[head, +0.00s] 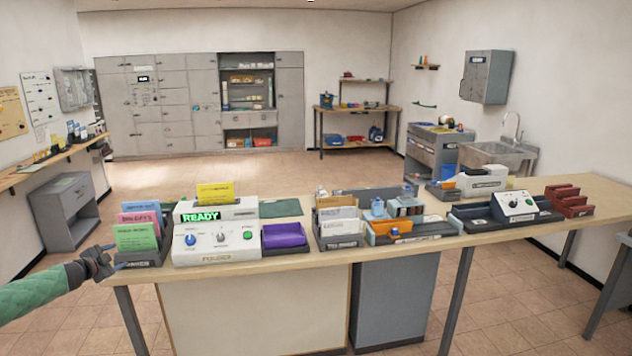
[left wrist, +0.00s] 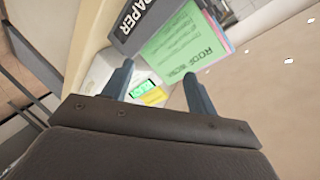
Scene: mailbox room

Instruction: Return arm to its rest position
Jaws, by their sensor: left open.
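My left gripper (head: 108,262) is at the left front end of the long counter, beside the paper holder (head: 147,255). Its green-sleeved arm comes in from the left. In the left wrist view the two fingers (left wrist: 158,88) are apart with nothing held between them. The holder, marked PAPER, shows ahead of the fingers with a green sheet (left wrist: 170,50) in it. In the head view the green sheet (head: 136,237) stands in front of pink and blue sheets. Whether a finger touches the holder is unclear. My right gripper is in neither view.
A white machine (head: 216,242) with a lit READY sign stands right of the holder. A purple tray (head: 285,236), envelope holders (head: 340,226) and a second device (head: 514,207) line the counter (head: 300,263). Open floor (head: 200,178) lies behind it. A grey cabinet (head: 66,205) stands at left.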

